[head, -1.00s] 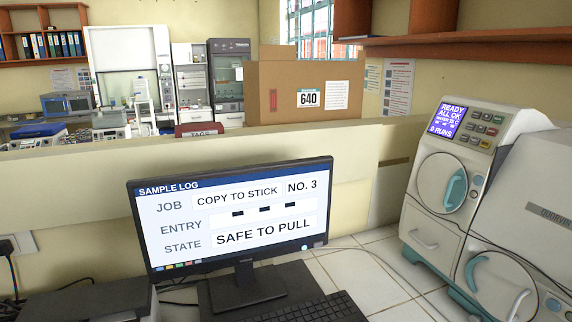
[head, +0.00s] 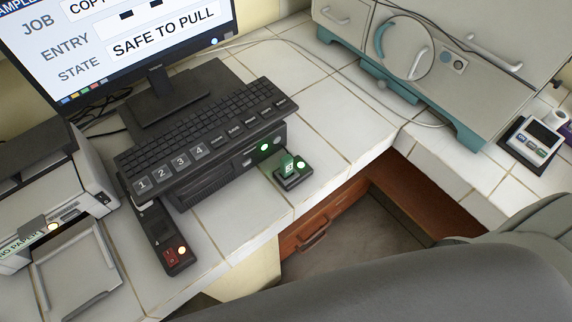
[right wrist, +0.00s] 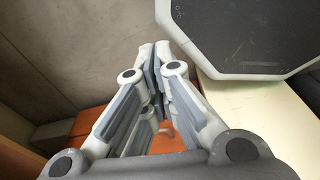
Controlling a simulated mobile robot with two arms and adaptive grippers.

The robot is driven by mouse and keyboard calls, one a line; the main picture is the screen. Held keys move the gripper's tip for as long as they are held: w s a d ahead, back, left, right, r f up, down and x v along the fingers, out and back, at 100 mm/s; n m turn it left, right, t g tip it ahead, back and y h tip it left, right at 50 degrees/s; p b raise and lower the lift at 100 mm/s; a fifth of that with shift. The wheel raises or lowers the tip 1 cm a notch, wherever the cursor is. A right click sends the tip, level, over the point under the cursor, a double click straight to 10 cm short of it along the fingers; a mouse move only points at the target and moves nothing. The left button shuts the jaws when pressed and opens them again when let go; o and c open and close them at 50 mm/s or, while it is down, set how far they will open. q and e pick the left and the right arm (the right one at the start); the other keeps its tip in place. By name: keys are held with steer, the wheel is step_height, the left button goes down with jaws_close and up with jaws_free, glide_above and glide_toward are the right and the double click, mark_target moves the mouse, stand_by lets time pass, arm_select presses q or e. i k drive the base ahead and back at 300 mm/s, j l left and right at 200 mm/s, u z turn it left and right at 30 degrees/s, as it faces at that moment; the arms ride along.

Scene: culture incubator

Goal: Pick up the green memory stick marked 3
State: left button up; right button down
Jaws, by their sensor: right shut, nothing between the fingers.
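The green memory stick (head: 287,163) stands upright in a small black dock (head: 292,178) on the white tiled counter, beside a lit green lamp. A light mark shows on its face, too small to read surely. My right gripper (right wrist: 155,60) shows only in the right wrist view; its fingers are together with nothing between them. The stick is not in that view. My left gripper is in neither view.
A black keyboard (head: 205,132) rests on a black box (head: 215,172) left of the dock. A black strip (head: 165,240) with a red lit end lies nearer. The monitor (head: 130,35) reads SAFE TO PULL. The counter's front edge is close to the dock, with wooden drawers (head: 315,228) below.

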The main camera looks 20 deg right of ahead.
mark_target(286, 162)
steer(key=k+z, duration=0.2)
steer(key=z, duration=0.15)
steer(key=k+z, duration=0.15)
steer(key=z, duration=0.2)
steer(key=k+z, duration=0.2)
steer(key=z, duration=0.15)
